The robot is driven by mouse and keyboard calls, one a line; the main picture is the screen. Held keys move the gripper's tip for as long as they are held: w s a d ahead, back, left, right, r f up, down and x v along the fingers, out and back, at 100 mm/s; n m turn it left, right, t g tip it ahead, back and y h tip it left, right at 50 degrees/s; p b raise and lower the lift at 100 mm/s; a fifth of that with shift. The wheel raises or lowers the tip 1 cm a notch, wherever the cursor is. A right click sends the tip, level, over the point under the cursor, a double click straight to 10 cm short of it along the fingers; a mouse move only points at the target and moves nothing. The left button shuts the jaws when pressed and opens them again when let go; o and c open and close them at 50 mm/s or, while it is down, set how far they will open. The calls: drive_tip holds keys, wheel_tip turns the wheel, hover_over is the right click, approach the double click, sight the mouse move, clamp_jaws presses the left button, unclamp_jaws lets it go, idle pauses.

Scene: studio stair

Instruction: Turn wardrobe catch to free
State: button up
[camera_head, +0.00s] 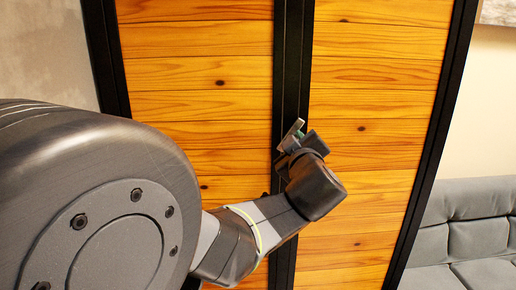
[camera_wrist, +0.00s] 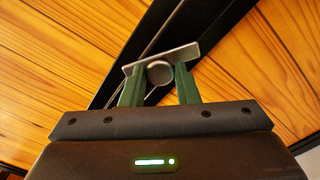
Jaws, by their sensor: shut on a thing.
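The wardrobe (camera_head: 370,90) has wood-plank doors in black frames. Its catch (camera_wrist: 160,72) is a grey metal bar with a round hub, mounted on the black strip between the doors. In the head view the catch (camera_head: 293,131) shows as a small tilted grey piece, mostly hidden by my gripper (camera_head: 290,142). In the wrist view my gripper (camera_wrist: 160,85) has its green fingers on both sides of the hub, shut on the catch. The bar lies across the fingertips and slants against the black strip. Whether the catch is at its free position cannot be told.
A grey padded sofa (camera_head: 470,240) stands to the right of the wardrobe. A grey wall (camera_head: 40,45) is at the left. The door planks around the catch are flat and clear. My arm covers the lower left of the head view.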

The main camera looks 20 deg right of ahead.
drive_tip(key=n+b, duration=0.3)
drive_tip(key=n, duration=0.3)
drive_tip(key=shift+n, duration=0.3)
idle(0.4)
drive_tip(key=o, duration=1)
drive_tip(key=p+v, duration=0.2)
drive_tip(key=v, duration=1.1)
drive_tip(key=shift+s+p, duration=0.3)
drive_tip(key=shift+s, duration=0.1)
